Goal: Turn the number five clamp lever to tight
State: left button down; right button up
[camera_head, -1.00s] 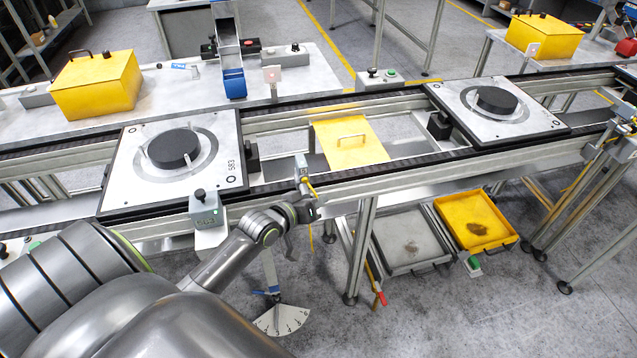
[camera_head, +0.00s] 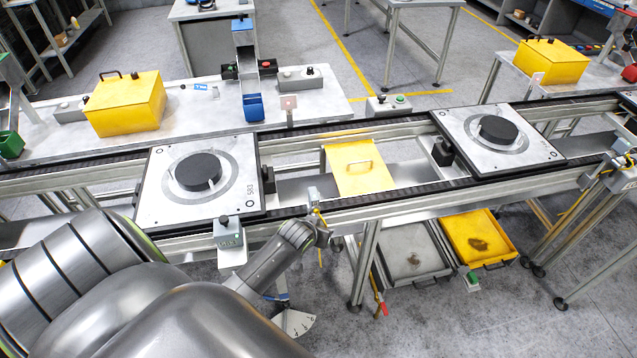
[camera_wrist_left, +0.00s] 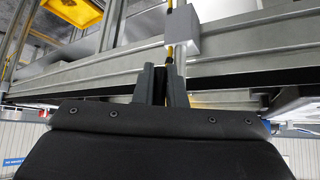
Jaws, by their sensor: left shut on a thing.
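My left gripper (camera_head: 325,238) is at the front rail of the conveyor, just below a small grey block (camera_head: 313,193) with a thin yellow cable or rod. In the left wrist view its two grey fingers (camera_wrist_left: 161,86) are close together around something dark and narrow. What they hold is mostly hidden, and I cannot make out a number on it. The grey block (camera_wrist_left: 182,30) and yellow rod show right beside the fingers. A numbered white fan-shaped dial (camera_head: 296,322) is low down, partly behind my arm. My right gripper is not in view.
A pallet marked 583 (camera_head: 240,160) with a black disc lies on the conveyor at left, another pallet (camera_head: 470,130) at right. A control box (camera_head: 228,233) stands near my arm. Grey and yellow trays (camera_head: 447,228) sit below the rail, near a red-tipped lever (camera_head: 382,309).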

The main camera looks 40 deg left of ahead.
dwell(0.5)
pick_arm(q)
jog(key=c, duration=1.5)
grip_release()
jog(key=shift+s+r, duration=0.1)
jog(key=shift+r, duration=0.05)
jog(key=b+v, duration=0.2)
jog(key=v, duration=1.5)
jog(key=shift+d, duration=0.2)
